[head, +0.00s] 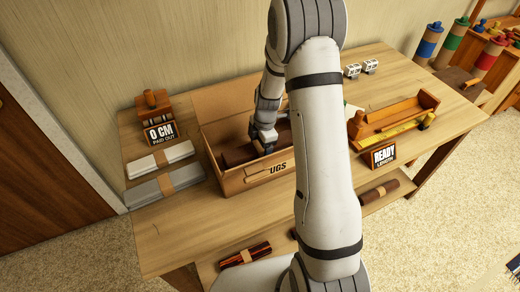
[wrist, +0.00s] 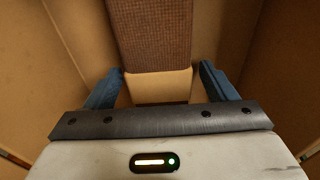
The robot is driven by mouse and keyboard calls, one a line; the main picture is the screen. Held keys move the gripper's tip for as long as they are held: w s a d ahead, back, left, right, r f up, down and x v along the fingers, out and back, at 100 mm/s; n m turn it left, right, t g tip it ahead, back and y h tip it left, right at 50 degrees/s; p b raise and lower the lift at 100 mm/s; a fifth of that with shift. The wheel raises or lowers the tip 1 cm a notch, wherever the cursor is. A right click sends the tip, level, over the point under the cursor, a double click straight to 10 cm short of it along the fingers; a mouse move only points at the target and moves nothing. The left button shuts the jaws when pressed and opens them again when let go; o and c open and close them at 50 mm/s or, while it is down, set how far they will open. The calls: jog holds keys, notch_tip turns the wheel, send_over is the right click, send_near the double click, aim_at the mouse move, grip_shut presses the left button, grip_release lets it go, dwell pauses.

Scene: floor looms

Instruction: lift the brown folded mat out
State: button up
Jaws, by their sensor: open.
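In the head view part of the brown mat (head: 238,155) shows beside my gripper (head: 264,146), which is down inside the box. In the wrist view my gripper (wrist: 161,72) is open, its blue fingers on either side of the tan band. Whether they touch it I cannot tell. My arm hides the box's right part.
Box walls (wrist: 42,70) stand close on both sides of my gripper. Banded white and grey mats (head: 165,185) lie left of the box. A wooden tray (head: 395,115) and a "READY" sign (head: 384,156) stand to the right. Rolled mats lie on the lower shelf.

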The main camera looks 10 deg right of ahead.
jog(key=shift+c, duration=0.2)
jog(key=c, duration=1.3)
jog(key=shift+o, duration=0.2)
jog(key=shift+r, duration=0.1)
notch_tip(320, 180, up, 10)
jog(key=shift+f+b, duration=0.1)
jog(key=shift+b, duration=0.2)
jog(key=shift+r+p, duration=1.1)
jog(key=shift+r, duration=1.05)
jog(key=shift+r, duration=0.1)
